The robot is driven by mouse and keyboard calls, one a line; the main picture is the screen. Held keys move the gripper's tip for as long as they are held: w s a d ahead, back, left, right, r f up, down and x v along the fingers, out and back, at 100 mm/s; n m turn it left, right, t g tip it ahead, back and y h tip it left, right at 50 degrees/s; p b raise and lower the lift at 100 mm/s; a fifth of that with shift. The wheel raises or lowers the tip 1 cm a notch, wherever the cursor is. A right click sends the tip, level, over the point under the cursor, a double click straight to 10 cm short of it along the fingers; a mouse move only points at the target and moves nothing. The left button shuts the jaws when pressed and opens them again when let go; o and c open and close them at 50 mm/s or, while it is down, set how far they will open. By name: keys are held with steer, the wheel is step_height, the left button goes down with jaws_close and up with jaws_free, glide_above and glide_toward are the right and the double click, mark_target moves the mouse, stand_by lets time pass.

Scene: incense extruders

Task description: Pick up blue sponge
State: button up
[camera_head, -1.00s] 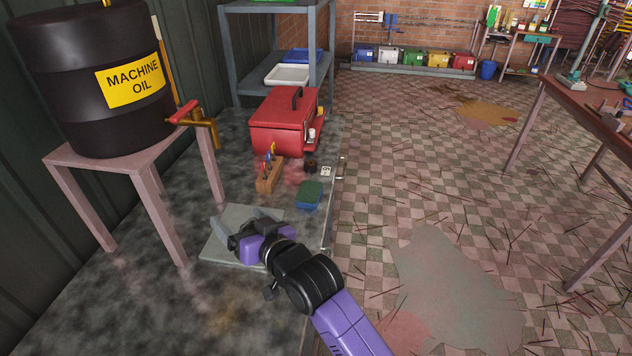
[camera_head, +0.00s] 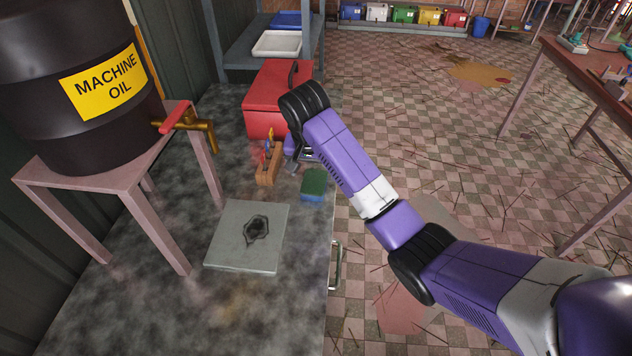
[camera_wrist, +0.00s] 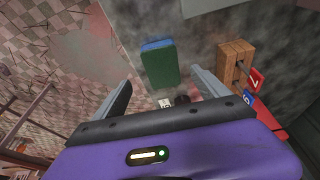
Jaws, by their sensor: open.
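The blue sponge (camera_head: 313,186) has a green top face and a blue lower layer. It lies on the dark mottled bench top (camera_head: 180,285), near its right edge. In the wrist view the sponge (camera_wrist: 159,66) is beyond my fingers, green side facing the camera and blue along its far edge. My gripper (camera_wrist: 160,95) is open and empty, its two grey fingers spread wide on either side of the sponge's line. In the head view my gripper (camera_head: 300,153) is mostly hidden behind my arm, just beyond the sponge and apart from it.
A wooden holder (camera_head: 268,164) with coloured-handled tools stands left of the sponge. A red toolbox (camera_head: 268,100) is behind. The machine oil barrel's tap (camera_head: 185,122) juts out at left.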

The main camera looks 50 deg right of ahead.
mark_target(314, 182)
steer(key=x, duration=0.2)
steer(key=p+x, duration=0.1)
steer(key=x, duration=0.4)
steer(key=shift+w+d+f, duration=0.1)
steer(key=shift+w+f, duration=0.1)
steer(key=shift+w, duration=0.1)
steer(key=c, duration=1.4)
